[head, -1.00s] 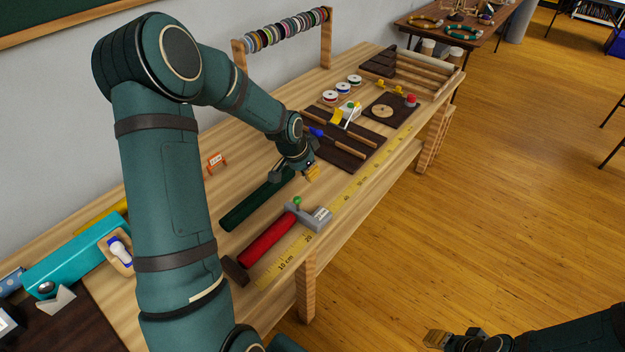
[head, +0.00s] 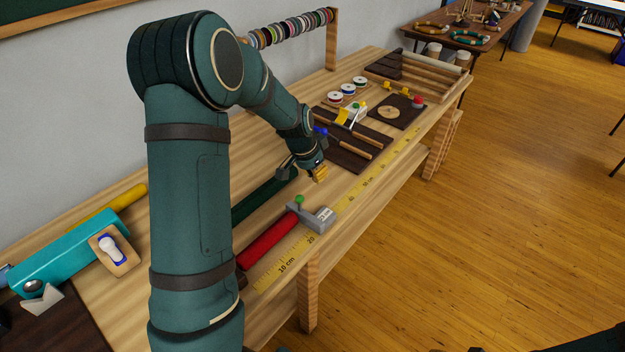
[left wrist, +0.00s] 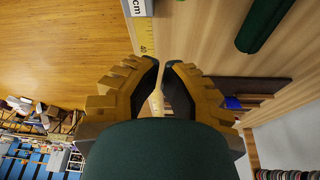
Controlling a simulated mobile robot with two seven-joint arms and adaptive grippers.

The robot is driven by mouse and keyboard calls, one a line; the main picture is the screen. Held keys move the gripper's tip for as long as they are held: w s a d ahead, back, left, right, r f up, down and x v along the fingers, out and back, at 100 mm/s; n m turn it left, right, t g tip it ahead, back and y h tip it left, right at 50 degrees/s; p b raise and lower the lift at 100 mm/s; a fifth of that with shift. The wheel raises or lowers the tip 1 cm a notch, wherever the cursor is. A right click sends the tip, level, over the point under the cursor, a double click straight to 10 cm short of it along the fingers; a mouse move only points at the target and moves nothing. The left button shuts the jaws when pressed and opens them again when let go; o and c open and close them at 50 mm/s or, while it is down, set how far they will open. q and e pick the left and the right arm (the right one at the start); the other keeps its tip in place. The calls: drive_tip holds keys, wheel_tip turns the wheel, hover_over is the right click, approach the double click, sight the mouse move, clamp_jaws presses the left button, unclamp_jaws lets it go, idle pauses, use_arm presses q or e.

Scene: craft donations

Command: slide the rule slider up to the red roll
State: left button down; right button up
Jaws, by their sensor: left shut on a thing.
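The grey rule slider (head: 322,219), with a green knob (head: 299,199), sits at the yellow rule (head: 352,195) just beyond the 20 mark. The red roll (head: 268,241) lies along the rule; its far end meets or nearly meets the slider's arm, and I cannot tell which. My left gripper (head: 320,174) is low over the bench, beyond the slider and apart from it. In the left wrist view its fingers (left wrist: 161,68) are closed to a narrow gap on something I cannot make out. The slider's label end (left wrist: 139,8) shows there at the top edge.
A dark green roll (head: 265,196) lies behind the red one, partly hidden by my arm. A dark mat (head: 345,156) with wooden-handled tools lies past my left gripper. Thread spools (head: 347,89) stand farther back. Floor is open right of the bench.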

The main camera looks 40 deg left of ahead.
use_arm(q)
drive_tip(key=b+x, duration=0.1)
drive_tip(key=x, duration=0.7)
drive_tip(key=shift+s+a, duration=0.2)
drive_tip(key=shift+s, duration=0.05)
drive_tip(key=shift+s+a+r, duration=0.15)
drive_tip(key=shift+s+r, duration=0.05)
drive_tip(key=shift+s, duration=0.6)
drive_tip(key=shift+s+a+r, duration=0.15)
drive_tip(key=shift+s+a, duration=0.05)
drive_tip(key=shift+s, duration=0.6)
drive_tip(key=shift+s+a+b, duration=0.15)
drive_tip(key=shift+s+b, duration=0.35)
drive_tip(key=shift+s, duration=0.25)
drive_tip(key=shift+f, duration=0.1)
